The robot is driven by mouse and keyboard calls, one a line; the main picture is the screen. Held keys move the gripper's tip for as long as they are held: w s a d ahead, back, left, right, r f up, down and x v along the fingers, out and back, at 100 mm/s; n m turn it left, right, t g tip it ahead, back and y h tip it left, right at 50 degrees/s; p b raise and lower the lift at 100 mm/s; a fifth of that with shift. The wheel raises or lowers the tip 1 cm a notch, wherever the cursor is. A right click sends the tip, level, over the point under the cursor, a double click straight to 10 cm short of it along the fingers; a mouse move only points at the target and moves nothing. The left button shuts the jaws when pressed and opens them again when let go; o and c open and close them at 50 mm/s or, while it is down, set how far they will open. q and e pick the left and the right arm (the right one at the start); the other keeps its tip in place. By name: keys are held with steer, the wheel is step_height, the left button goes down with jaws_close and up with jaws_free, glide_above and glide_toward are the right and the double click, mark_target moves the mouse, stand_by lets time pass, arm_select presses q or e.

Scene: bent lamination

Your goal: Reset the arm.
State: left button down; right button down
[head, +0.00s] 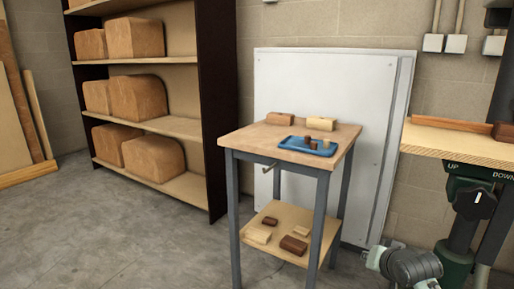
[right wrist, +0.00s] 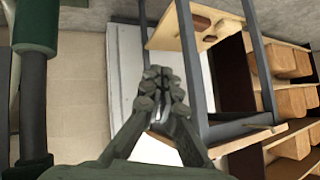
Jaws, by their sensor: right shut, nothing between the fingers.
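My right gripper (right wrist: 160,88) shows in the right wrist view with its dark fingers together and nothing between them. In that view the small table appears upside down, with its legs and lower shelf beyond the fingers. The gripper looks clear of the table. In the head view, a grey part of my right arm (head: 405,265) shows at the bottom right, to the right of the small table and below the workbench. The fingers cannot be made out there. My left gripper is not in view.
A small table (head: 255,140) carries a blue tray (head: 290,147) and wooden blocks; more blocks lie on its lower shelf (head: 285,225). A workbench (head: 460,143) with a green support (head: 462,225) stands right. Shelving (head: 215,110) stands left. Floor (head: 140,235) in front is clear.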

steer(key=s+a+f+n+g, duration=0.2)
steer(key=s+f+n+g, duration=0.4)
steer(key=s+f, duration=2.3)
steer(key=s+g, duration=0.1)
steer(key=s, duration=0.2)
steer(key=shift+s+f, duration=0.15)
steer(key=shift+f, duration=0.05)
steer(key=shift+a, duration=0.1)
